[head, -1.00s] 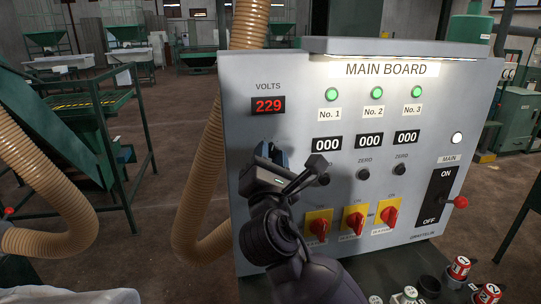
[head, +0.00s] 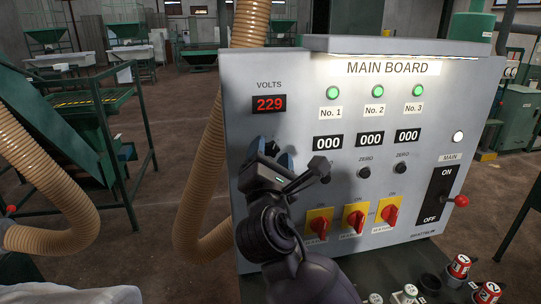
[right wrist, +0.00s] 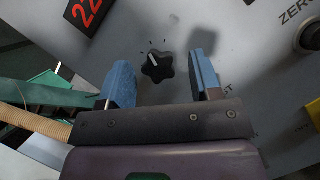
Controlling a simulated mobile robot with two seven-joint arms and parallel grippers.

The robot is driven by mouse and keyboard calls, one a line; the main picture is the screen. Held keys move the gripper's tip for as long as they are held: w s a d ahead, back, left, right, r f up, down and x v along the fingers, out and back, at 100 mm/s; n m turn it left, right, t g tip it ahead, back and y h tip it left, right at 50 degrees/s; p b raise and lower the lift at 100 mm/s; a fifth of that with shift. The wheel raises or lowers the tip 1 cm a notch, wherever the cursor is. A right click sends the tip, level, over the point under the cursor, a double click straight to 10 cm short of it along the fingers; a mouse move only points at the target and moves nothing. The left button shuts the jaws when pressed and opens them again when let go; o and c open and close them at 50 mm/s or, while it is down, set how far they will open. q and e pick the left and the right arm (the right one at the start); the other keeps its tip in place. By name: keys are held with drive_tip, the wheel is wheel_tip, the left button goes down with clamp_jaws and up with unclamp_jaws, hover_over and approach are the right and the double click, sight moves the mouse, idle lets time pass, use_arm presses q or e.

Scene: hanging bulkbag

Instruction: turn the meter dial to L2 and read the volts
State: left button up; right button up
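The meter dial (right wrist: 159,67) is a black lobed knob on the grey main board (head: 300,110); it shows in the right wrist view with a white pointer toward upper left. Small marks surround it, too small to read. My right gripper (right wrist: 163,72) is open, its blue fingers on either side of the dial in the picture, with visible gaps. In the head view my right gripper (head: 270,155) hides the dial, below the volts display (head: 269,104), which reads 229 in red. The display is partly cut off in the right wrist view (right wrist: 86,12). My left gripper is not in view.
The board also carries a zero knob (head: 363,172), red-and-yellow rotary switches (head: 355,219) and the main switch lever (head: 461,202). A ribbed tan hose (head: 205,170) hangs along the board's left side. Red-topped connectors (head: 459,266) stand at lower right.

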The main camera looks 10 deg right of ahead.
drive_tip(key=shift+s, duration=0.1)
drive_tip(key=b+v, duration=0.2)
drive_tip(key=v, duration=0.8)
drive_tip(key=shift+s, duration=0.25)
drive_tip(key=shift+a+f, duration=0.15)
